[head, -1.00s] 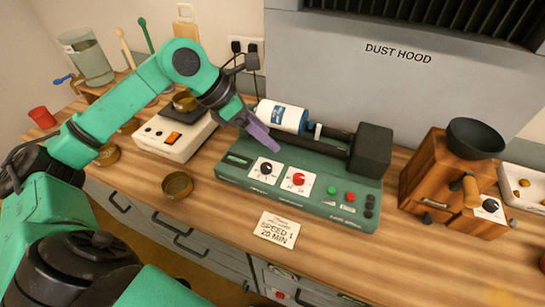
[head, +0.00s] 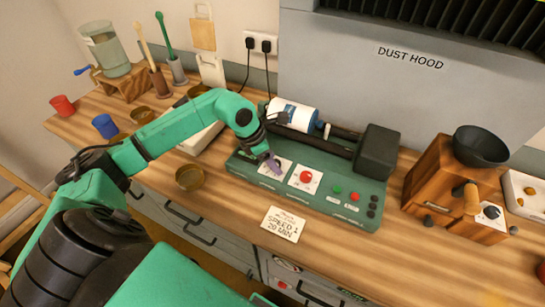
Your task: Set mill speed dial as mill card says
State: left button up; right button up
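The green mill (head: 238,163) stands on the wooden counter with a white and blue jar (head: 292,115) on its rollers. Its front panel has a red dial (head: 306,177) on a white plate and, to its left, another white plate (head: 268,182) where a black dial sat in the earlier view. My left gripper (head: 273,164), with purple fingers, is at that left plate and hides the black dial. Whether its fingers are around the dial or shut on it cannot be told. The mill card (head: 284,223) lies in front and reads "SPEED 1 20 MIN". My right gripper is not in view.
A green button (head: 337,190) and a red button (head: 354,196) are right of the dials. A wooden grinder with a black bowl (head: 482,146) stands at right. A small brass bowl (head: 190,177) is left of the mill. The dust hood (head: 370,80) rises behind.

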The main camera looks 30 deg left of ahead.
pick_arm(q)
grip_shut()
jog(key=shift+w+f+m+b, duration=0.1)
jog(key=shift+f+m+b, duration=0.1)
jog(key=shift+m+b, duration=0.65)
jog(key=m+h+b, duration=0.1)
jog(key=b, duration=0.2)
jog(key=shift+w+a+m+g, duration=0.1)
jog(key=shift+m+g, duration=0.25)
jog(key=shift+g, duration=0.05)
jog(key=shift+r+m+g+b, duration=0.1)
jog(key=shift+m+g+b, duration=0.3)
jog(key=shift+m+b, duration=0.6)
jog(key=shift+w+r+m+g+h+b, duration=0.1)
jog(key=shift+m+g+h+b, duration=0.15)
jog(key=shift+m, duration=0.6)
jog(key=shift+w+r+m+g+h+b, duration=0.15)
jog(key=shift+m+g, duration=0.2)
jog(key=shift+m, duration=0.5)
jog(key=shift+s, duration=0.1)
